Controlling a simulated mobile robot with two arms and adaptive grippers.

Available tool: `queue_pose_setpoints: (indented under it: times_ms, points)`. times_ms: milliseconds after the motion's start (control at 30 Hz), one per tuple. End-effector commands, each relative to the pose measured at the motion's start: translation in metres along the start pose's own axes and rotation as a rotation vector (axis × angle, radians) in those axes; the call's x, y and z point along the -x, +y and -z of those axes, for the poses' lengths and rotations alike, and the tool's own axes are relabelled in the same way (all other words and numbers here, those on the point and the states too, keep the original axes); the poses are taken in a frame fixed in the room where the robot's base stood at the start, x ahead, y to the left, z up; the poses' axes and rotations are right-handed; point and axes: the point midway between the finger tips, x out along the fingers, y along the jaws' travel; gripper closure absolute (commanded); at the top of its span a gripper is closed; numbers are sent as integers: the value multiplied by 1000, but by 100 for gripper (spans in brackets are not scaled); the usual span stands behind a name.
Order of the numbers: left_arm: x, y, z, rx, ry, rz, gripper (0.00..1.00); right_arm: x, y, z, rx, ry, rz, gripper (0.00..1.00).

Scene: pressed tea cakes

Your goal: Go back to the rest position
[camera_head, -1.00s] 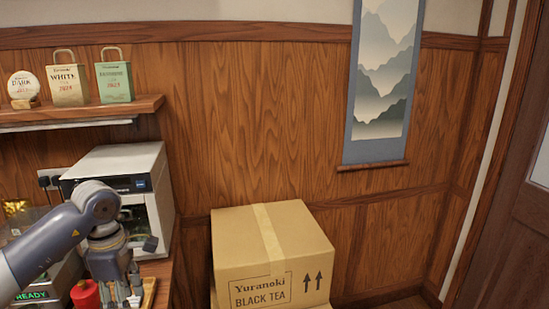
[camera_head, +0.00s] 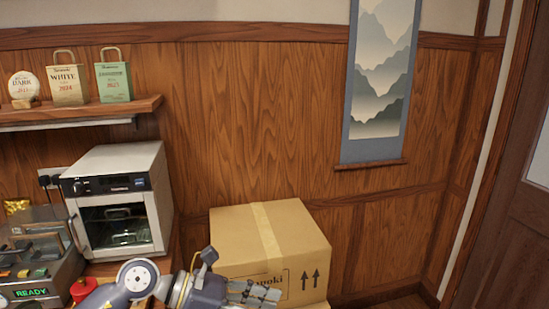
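My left arm comes in low from the left. My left gripper (camera_head: 254,293) is at the bottom of the head view, its fingers pointing right, in front of the lower part of the cardboard box (camera_head: 268,240). The gripper covers part of the box's printed lettering. I see nothing held in it, but whether its fingers are open or shut is unclear. My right gripper is not in view.
A white oven-like machine (camera_head: 121,199) with a glass door stands on the left counter. Beside it are a device with a green READY display (camera_head: 31,292) and a red object (camera_head: 83,289). A shelf (camera_head: 80,112) with tea packages hangs above. A scroll (camera_head: 379,80) hangs on the wall.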

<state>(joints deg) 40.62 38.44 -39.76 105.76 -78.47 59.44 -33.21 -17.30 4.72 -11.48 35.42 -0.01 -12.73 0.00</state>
Motion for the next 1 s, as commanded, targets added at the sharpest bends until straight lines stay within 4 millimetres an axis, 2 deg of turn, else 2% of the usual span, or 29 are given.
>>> queue_pose_setpoints:
  times_ms: [33,133,300,400,500,567,633,767,867,900,967,1000]
  points:
    - [-8,-11,-17,64,-119,20,47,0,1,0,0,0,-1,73]
    - [-11,-23,-54,208,-352,42,47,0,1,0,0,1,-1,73]
    - [14,-19,-99,508,-727,56,47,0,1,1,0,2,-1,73]
    - [38,-4,-108,710,-933,49,47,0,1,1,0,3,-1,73]
    - [64,16,-102,928,-1126,30,47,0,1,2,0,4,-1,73]
    - [80,29,-90,1065,-1235,12,47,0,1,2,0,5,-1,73]
    - [97,44,-69,1230,-1356,-17,47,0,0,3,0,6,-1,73]
    - [120,67,-11,1550,-1559,-96,47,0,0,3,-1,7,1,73]
    - [131,73,45,1801,-1695,-179,47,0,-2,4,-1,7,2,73]
    - [133,72,70,1905,-1743,-219,47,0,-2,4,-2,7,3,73]
    - [134,67,108,2058,-1809,-286,47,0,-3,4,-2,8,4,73]
    - [134,61,134,2160,-1848,-337,47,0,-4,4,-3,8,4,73]
